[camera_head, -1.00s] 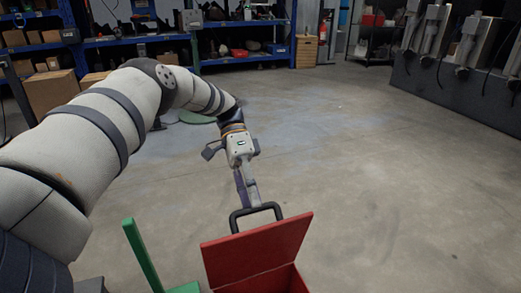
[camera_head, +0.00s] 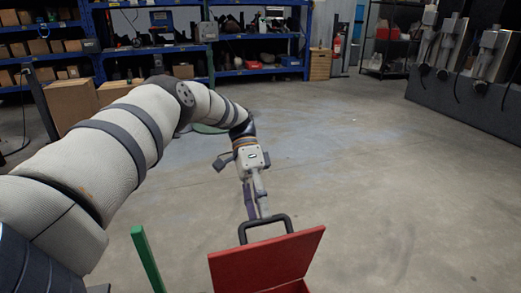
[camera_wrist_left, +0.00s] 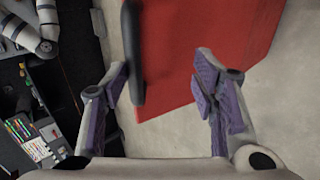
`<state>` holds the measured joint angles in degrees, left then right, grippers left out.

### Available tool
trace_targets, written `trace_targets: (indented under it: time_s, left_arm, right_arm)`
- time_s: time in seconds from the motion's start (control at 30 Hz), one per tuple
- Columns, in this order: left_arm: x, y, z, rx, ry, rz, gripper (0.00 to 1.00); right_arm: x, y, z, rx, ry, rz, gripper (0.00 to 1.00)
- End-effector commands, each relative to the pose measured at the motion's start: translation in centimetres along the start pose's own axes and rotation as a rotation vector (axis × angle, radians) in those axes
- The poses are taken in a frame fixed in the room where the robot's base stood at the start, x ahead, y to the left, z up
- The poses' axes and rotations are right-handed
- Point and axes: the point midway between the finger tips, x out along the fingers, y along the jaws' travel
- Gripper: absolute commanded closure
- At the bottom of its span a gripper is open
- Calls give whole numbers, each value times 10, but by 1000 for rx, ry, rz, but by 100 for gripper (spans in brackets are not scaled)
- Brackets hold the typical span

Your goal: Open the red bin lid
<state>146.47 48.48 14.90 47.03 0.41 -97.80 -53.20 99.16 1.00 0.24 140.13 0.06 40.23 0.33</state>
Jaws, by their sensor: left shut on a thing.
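The red bin lid (camera_head: 262,262) stands raised and tilted at the bottom of the head view, with its black handle (camera_head: 281,218) on the upper edge. A little of the red bin shows below it, and the rest is cut off. My left gripper (camera_head: 257,212) reaches down from above to the handle. In the left wrist view the red lid (camera_wrist_left: 205,45) fills the top middle. The handle (camera_wrist_left: 132,55) lies between my fingers, near the left one. The fingers look apart there, but the gripper is shut on the handle. My right gripper is out of view.
A green post (camera_head: 148,258) stands left of the bin, close below my left arm. Blue shelves (camera_head: 255,72) with boxes line the back. A dark bench (camera_head: 460,105) with machines stands at the right. The concrete floor between is clear.

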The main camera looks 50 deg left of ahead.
Motion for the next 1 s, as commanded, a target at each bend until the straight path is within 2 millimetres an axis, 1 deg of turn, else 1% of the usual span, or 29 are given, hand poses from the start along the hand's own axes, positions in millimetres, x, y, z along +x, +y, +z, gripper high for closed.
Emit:
trace_targets:
  time_s: [0.03, 0.17, 0.27, 0.4, 0.5, 0.6, 0.73, 1.0]
  left_arm:
    - [2, -6, 3, -10, -7, -12, 67]
    - [-1, -2, 3, -8, -6, -12, 67]
    - [-14, 13, 2, -4, -1, -11, 67]
    - [-38, 43, 1, 1, 1, -8, 67]
    - [-52, 60, 1, 1, 1, -7, 67]
    - [-60, 72, 1, 0, 0, -5, 67]
    - [-65, 77, 1, -1, -1, -3, 67]
    - [-65, 78, 1, 0, 0, -2, 67]
  right_arm:
    - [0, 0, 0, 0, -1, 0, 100]
    - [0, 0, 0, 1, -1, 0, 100]
    - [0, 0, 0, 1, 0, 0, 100]
    - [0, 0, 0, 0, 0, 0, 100]
    - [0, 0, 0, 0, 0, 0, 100]
    - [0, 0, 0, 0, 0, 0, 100]
    - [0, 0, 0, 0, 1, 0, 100]
    - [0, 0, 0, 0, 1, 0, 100]
